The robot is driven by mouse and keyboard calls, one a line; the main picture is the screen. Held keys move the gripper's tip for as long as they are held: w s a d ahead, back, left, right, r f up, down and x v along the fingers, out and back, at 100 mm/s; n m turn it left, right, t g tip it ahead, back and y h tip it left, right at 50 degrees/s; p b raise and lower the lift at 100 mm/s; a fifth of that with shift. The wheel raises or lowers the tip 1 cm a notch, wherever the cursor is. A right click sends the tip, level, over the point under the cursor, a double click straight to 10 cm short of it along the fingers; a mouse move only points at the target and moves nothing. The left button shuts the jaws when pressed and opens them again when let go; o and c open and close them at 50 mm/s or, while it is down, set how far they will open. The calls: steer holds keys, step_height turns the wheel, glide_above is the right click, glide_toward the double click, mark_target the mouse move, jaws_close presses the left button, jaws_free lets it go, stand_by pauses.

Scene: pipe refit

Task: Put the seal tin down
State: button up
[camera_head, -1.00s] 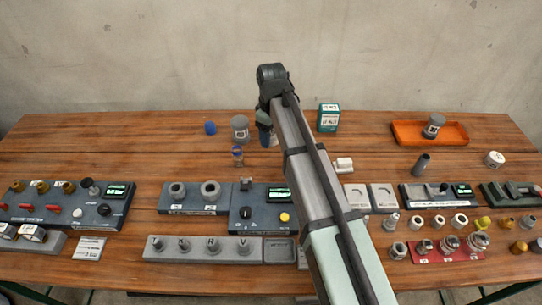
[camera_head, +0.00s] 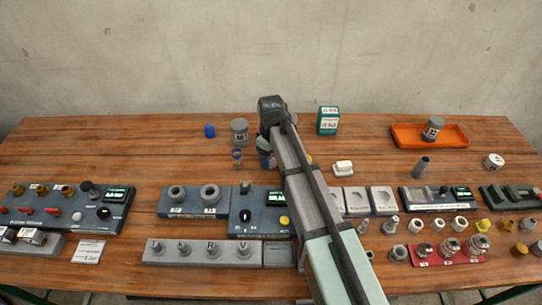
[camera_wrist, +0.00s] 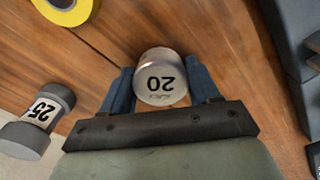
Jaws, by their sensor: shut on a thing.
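The seal tin (camera_wrist: 158,79), a grey round tin marked "20", is between the two blue fingers of my gripper (camera_wrist: 160,86) in the wrist view. My gripper is shut on it, with the wooden table beneath. In the head view my own arm hides most of the gripper and the tin, so I cannot tell whether the tin touches the table.
A grey tin marked "25" (camera_wrist: 38,122) stands to the left in the wrist view, near a yellow ring (camera_wrist: 68,8).

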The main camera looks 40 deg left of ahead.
steer(key=shift+f, duration=0.1)
steer(key=o, duration=1.1)
steer(key=shift+c, duration=0.2)
step_height(320, 180, up, 12)
